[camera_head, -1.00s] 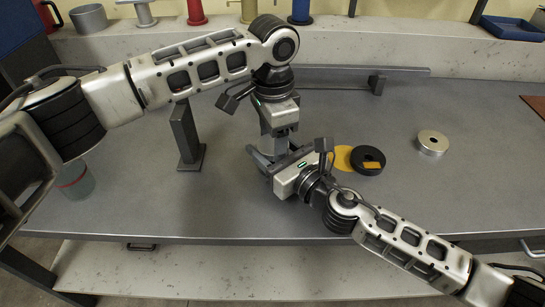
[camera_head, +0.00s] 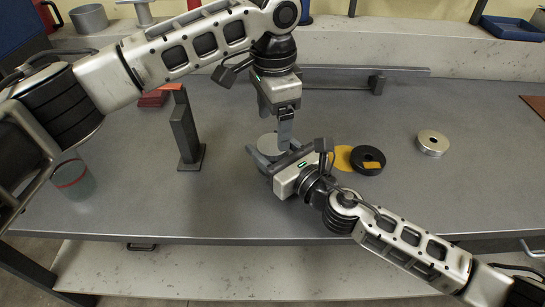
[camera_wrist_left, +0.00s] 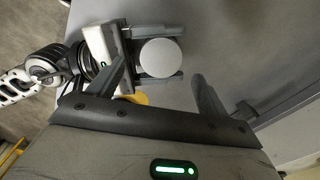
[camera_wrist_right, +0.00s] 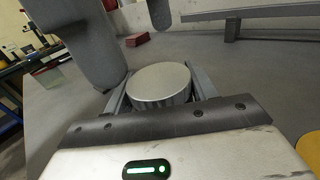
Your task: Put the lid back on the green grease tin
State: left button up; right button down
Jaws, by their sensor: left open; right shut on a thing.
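My right gripper (camera_head: 270,165) is shut on a round tin-like piece with a flat pale grey top (camera_head: 271,144). The top is level and shows as a whole disc in the left wrist view (camera_wrist_left: 160,57) and the right wrist view (camera_wrist_right: 160,82). Its side looks grey and is mostly hidden by the jaws, so I see no green and cannot tell where lid and tin meet. My left gripper (camera_head: 285,140) is open and empty, pointing down above the disc and apart from it. Its fingers (camera_wrist_left: 160,88) are spread wide in the left wrist view.
A yellow disc (camera_head: 343,157) and black ring (camera_head: 368,160) lie right of my right gripper. A silver ring (camera_head: 432,143) lies farther right. A grey post (camera_head: 185,130), red blocks (camera_head: 152,99) and red-banded clear jar (camera_head: 74,180) stand left. The right bench is mostly clear.

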aim_at(273, 144)
pick_arm(q)
jog(key=o, duration=0.5)
notch_tip(273, 144, up, 12)
dwell(0.3)
pick_arm(e)
jog(key=shift+c, duration=2)
grip_release()
